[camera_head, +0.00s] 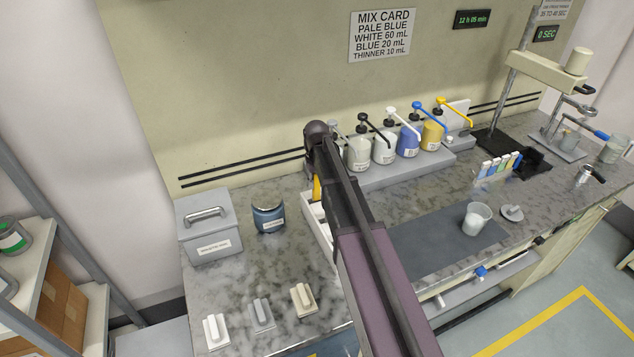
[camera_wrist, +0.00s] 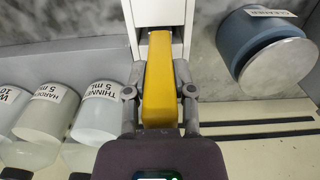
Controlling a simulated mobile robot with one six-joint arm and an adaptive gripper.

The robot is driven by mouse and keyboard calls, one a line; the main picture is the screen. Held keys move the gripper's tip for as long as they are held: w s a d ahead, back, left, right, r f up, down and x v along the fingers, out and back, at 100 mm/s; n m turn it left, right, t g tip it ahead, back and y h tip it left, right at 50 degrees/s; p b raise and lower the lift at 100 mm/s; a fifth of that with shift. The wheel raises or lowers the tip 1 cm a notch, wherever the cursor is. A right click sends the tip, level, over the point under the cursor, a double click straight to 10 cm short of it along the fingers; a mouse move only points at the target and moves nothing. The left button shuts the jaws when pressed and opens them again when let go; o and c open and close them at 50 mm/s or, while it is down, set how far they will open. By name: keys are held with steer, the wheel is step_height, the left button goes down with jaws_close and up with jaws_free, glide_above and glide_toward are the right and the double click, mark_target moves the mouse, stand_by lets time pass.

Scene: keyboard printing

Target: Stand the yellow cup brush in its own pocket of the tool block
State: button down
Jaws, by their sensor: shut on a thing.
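The yellow cup brush (camera_wrist: 159,90) is held between the two fingers of my gripper (camera_wrist: 159,78) in the wrist view. Its far end meets or overlaps a slot in the white tool block (camera_wrist: 139,13); I cannot tell whether it is inside the pocket. In the head view a strip of the yellow brush (camera_head: 317,188) shows left of my arm, upright above the white tool block (camera_head: 318,230). My arm hides much of the block and my gripper's fingers there. The brush's lower end is hidden.
A blue labelled jar (camera_head: 268,218) stands close left of the block, also seen in the wrist view (camera_wrist: 245,40). A grey lidded box (camera_head: 209,228) is further left. Pump bottles (camera_head: 385,148) stand behind on a grey shelf. A dark mat (camera_head: 435,242) with a white cup (camera_head: 475,219) lies right.

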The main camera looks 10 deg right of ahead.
steer(key=shift+c, duration=1.9)
jaws_free()
steer(key=shift+r, duration=0.1)
steer(key=shift+r+p, duration=3.45)
steer(key=shift+p, duration=0.05)
